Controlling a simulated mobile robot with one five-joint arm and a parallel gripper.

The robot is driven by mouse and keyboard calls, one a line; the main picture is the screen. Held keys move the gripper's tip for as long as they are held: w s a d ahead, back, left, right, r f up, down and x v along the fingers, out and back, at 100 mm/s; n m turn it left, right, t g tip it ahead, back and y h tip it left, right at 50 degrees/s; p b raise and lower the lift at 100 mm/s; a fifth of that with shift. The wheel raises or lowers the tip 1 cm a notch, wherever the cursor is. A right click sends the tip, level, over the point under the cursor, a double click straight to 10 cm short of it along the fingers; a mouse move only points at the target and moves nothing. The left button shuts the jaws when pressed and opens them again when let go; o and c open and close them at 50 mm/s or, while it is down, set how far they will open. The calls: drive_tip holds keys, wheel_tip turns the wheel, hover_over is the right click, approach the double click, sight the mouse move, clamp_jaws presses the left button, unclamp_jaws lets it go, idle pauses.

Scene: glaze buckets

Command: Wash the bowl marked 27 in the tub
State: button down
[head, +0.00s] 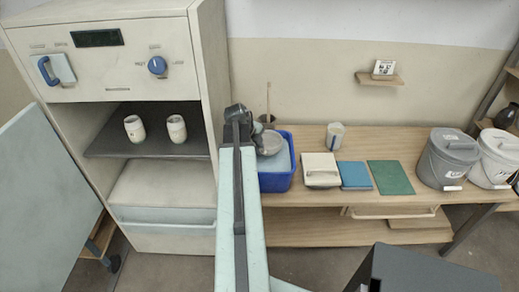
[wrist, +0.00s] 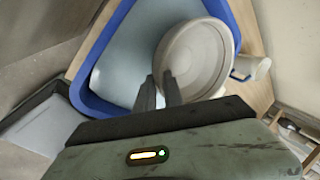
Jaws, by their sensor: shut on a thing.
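The blue tub (head: 275,183) stands on the bench with pale water in it; it fills much of the wrist view (wrist: 82,88). A round pale grey bowl (wrist: 195,55) is at the right side of the tub, above or in the water; I cannot tell its exact height. In the head view the bowl (head: 270,143) is partly hidden by my arm. My gripper (wrist: 160,88) is shut on the near rim of the bowl. No number 27 can be read on it.
A white mug (head: 335,136) stands behind a cream box (head: 321,170). A blue book (head: 354,175) and green board (head: 390,177) lie further right, then a grey bucket (head: 448,160) and white bucket (head: 496,160). Two cups (head: 134,128) (head: 176,128) stand in the cabinet at left.

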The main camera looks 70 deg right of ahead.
drive_tip(key=shift+r, duration=0.1)
idle(0.5)
wheel_tip(320, 180, up, 6)
drive_tip(key=p, duration=0.6)
drive_tip(key=shift+r+p, duration=0.2)
drive_tip(key=shift+p, duration=0.1)
drive_tip(key=shift+f, duration=0.15)
